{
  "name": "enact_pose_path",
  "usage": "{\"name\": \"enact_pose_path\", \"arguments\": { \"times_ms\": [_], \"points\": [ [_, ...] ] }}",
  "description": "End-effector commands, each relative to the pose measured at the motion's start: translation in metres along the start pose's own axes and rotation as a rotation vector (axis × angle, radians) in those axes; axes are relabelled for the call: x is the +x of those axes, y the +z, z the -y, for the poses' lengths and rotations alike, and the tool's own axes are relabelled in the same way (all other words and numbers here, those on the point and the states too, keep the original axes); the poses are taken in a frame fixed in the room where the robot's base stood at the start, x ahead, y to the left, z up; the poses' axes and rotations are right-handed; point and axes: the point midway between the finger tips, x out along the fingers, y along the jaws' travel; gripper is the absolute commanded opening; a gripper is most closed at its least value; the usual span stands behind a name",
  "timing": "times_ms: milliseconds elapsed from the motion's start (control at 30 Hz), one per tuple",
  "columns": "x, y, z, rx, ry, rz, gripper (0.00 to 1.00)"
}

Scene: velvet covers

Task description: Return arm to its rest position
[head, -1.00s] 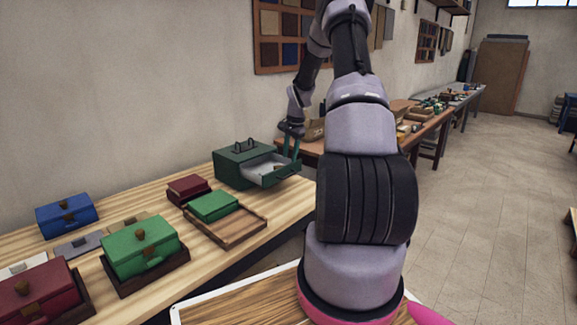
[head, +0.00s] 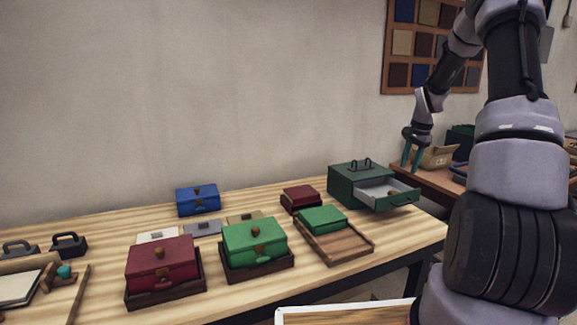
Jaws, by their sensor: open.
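My gripper (head: 411,160) is at the upper right of the head view, at the end of my raised and bent arm. Its two teal fingers point down with a gap between them, and nothing shows between them. A small brown thing (head: 392,193) shows inside the drawer. The fingers look apart from the cabinet.
The striped wooden table (head: 300,250) bears a green box (head: 255,240), a red box (head: 160,265), a blue box (head: 198,203), a small dark red box (head: 301,197) and a wooden tray (head: 347,246). Another bench (head: 440,180) stands behind my arm. The wall (head: 200,90) runs along the back.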

Motion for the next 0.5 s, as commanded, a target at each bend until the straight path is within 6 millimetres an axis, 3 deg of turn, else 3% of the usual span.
{"name": "enact_pose_path", "arguments": {
  "times_ms": [33,200,500],
  "points": [
    [-0.028,0.015,0.006,-0.043,-0.012,-0.023,0.42],
    [-0.108,0.071,0.006,-0.181,-0.044,-0.076,0.42],
    [-0.218,0.177,-0.029,-0.400,-0.133,-0.154,0.42]
  ]
}}
